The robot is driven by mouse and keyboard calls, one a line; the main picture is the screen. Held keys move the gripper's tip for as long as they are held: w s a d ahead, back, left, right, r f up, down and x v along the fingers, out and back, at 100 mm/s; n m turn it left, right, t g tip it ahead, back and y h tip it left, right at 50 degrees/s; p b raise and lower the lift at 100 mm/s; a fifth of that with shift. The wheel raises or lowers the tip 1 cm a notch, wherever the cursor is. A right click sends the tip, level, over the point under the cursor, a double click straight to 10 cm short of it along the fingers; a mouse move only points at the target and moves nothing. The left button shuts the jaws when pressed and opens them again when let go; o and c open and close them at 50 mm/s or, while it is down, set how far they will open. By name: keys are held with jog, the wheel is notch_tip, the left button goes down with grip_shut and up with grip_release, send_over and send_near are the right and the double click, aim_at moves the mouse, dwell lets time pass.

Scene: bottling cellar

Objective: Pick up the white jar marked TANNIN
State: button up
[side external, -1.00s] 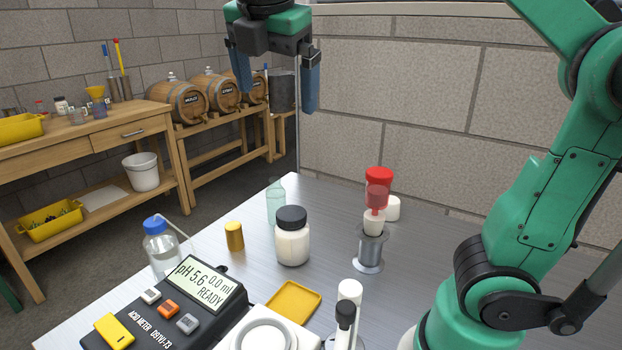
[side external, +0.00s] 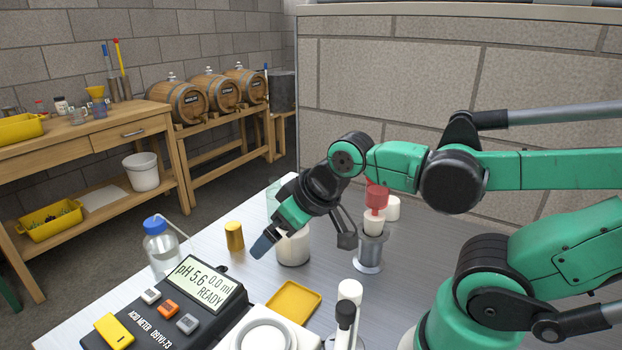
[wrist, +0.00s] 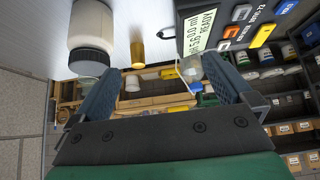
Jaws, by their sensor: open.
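A white jar (side external: 293,250) stands on the metal table in the side view; my gripper (side external: 304,240) hides its black lid and upper part. In the wrist view the jar (wrist: 92,25) is at the upper left, outside the space between my fingers. No TANNIN marking is readable on it. The wrist view shows nothing held between the fingers (wrist: 163,72).
A brass cylinder (side external: 234,236) stands left of the jar, with a clear bottle (side external: 161,248) beyond it. The acid meter (side external: 180,310) and a yellow tray (side external: 293,301) lie in front.

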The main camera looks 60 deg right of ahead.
jog(key=shift+w+d+f+n+g+h, duration=1.1)
jog(key=shift+d+n+h, duration=0.95)
jog(key=shift+n, duration=1)
jog(key=shift+w+d+f+n+g+h, duration=1.1)
jog(key=shift+d+n+h, duration=0.45)
jog(key=shift+n+h, duration=1.25)
jog(key=shift+w+d+f+n+g+h, duration=1.1)
jog(key=shift+d+n+h, duration=0.8)
jog(key=shift+n, duration=1.45)
jog(key=shift+s+a+f, duration=0.1)
jog(key=shift+s+f, duration=0.05)
grip_shut()
